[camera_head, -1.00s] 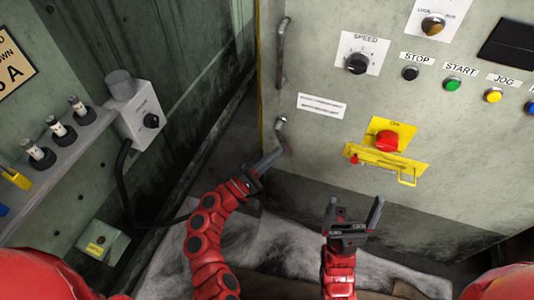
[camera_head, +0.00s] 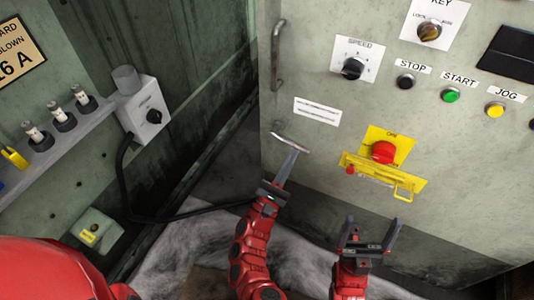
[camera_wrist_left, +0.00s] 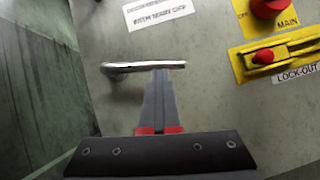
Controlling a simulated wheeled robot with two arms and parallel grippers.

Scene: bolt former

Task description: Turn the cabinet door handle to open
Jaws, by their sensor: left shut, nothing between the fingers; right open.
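The grey cabinet door (camera_head: 330,175) fills the right of the head view. Its lever handle (camera_head: 291,144) sits near the left edge and lies close to horizontal, its free end pointing right and slightly down. In the left wrist view the handle (camera_wrist_left: 145,65) is level, with its pivot at the left. My left gripper (camera_head: 291,154) is shut and empty. Its fingertips (camera_wrist_left: 161,72) are at the handle's underside, right of the pivot; contact appears likely but is hard to confirm. My right gripper (camera_head: 373,224) is open and empty, low in front of the cabinet.
A vertical grab bar (camera_head: 277,55) is above the handle. A yellow lock-out bracket (camera_head: 385,178) and red main button (camera_head: 383,152) stick out to the right. A side panel with a switch box (camera_head: 143,110) and cable (camera_head: 165,218) stands left, past a dark gap.

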